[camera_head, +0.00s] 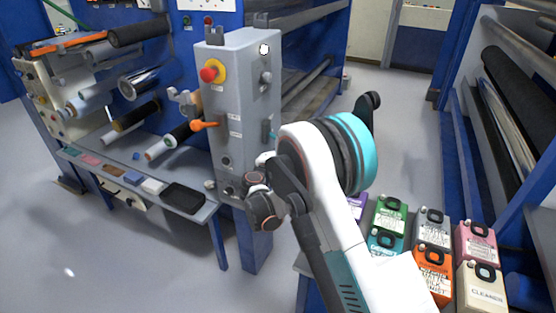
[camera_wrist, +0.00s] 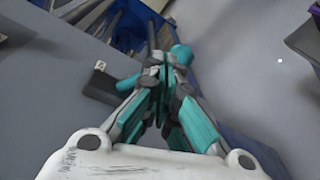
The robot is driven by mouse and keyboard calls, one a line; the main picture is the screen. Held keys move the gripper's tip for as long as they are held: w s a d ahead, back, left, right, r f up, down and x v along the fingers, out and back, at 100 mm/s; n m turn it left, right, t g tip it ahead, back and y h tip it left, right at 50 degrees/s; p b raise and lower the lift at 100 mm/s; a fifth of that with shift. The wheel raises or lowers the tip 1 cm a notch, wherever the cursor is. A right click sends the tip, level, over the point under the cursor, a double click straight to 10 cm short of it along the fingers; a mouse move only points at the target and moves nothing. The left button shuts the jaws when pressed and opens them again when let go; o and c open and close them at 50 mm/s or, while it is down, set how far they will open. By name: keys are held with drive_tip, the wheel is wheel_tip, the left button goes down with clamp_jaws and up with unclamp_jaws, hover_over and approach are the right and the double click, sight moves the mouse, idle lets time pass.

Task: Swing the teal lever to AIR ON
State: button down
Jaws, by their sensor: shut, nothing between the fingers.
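A rounded teal knob (camera_wrist: 182,54), which looks like the end of the teal lever, shows in the wrist view just beyond and right of my fingertips. I cannot tell whether they touch. In the head view a small teal piece (camera_head: 267,131) shows at the right side face of the grey control box (camera_head: 228,100); I cannot tell for sure whether it is the lever or part of my gripper. My gripper (camera_wrist: 163,66) has its fingers together and empty. In the head view my arm hides most of it. The AIR ON marking cannot be read.
The box carries a red-and-yellow button (camera_head: 211,71) and an orange handle (camera_head: 204,125). Rollers and a blue frame stand left, with a shelf (camera_head: 128,182) of small trays below. Labelled boxes, one an orange box (camera_head: 433,272), stand at the lower right. Grey floor is open behind.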

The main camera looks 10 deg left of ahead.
drive_tip(key=s+a+f+n+t, duration=0.1)
drive_tip(key=a+f, duration=0.5)
drive_tip(key=f, duration=0.1)
drive_tip(key=shift+s+n+y+b, duration=0.4)
drive_tip(key=shift+b, duration=0.05)
drive_tip(key=shift+w+a, duration=0.1)
drive_tip(key=w+d+r+b, duration=0.1)
drive_tip(key=w+d+b, duration=0.3)
drive_tip(key=w, duration=0.3)
drive_tip(key=shift+w+d+b, duration=0.35)
drive_tip(key=shift+d+b, duration=0.05)
drive_tip(key=shift+d, duration=0.2)
drive_tip(key=shift+r, duration=0.15)
drive_tip(key=shift+d+r+n, duration=0.15)
drive_tip(key=shift+n, duration=0.15)
